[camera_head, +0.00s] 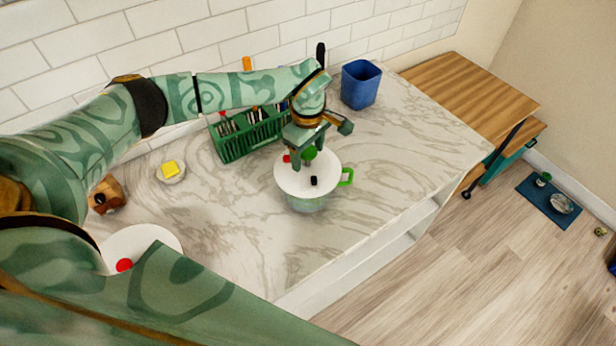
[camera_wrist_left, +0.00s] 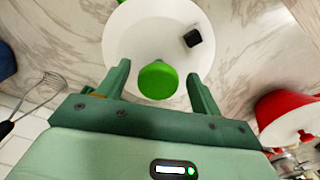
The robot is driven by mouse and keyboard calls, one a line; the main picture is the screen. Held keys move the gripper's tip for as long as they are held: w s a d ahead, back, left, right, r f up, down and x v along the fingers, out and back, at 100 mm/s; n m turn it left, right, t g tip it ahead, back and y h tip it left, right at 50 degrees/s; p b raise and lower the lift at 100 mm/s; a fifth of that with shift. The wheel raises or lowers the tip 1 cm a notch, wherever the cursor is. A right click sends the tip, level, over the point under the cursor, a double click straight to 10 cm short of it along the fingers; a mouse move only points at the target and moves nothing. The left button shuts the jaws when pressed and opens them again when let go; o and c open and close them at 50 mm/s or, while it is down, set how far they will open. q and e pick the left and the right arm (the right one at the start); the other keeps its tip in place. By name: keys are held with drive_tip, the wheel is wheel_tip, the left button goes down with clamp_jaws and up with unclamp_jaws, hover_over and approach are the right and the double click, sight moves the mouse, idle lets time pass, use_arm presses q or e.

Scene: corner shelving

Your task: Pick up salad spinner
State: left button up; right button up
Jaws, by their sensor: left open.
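The salad spinner (camera_head: 308,180) stands on the marble counter, with a white lid, a clear bowl, a green side handle and a green knob on top. In the left wrist view its white lid (camera_wrist_left: 125,50) shows with the green knob (camera_wrist_left: 158,80) and a small black piece. My left gripper (camera_head: 308,160) is just above the lid. In the left wrist view the open fingers of my left gripper (camera_wrist_left: 161,85) stand on either side of the green knob, with a gap on each side. The right gripper is not in view.
A green rack (camera_head: 236,148) with utensils and a blue bin (camera_head: 360,84) stand behind, near the tiled wall. A dish with a yellow block (camera_head: 170,169) is on the left. In the left wrist view a red object (camera_wrist_left: 285,112) is at the right and a whisk (camera_wrist_left: 42,90) at the left.

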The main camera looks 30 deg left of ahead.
use_arm(q)
drive_tip(key=shift+w+f, duration=0.15)
drive_tip(key=shift+f, duration=0.7)
drive_tip(key=shift+r, duration=0.1)
clamp_jaws()
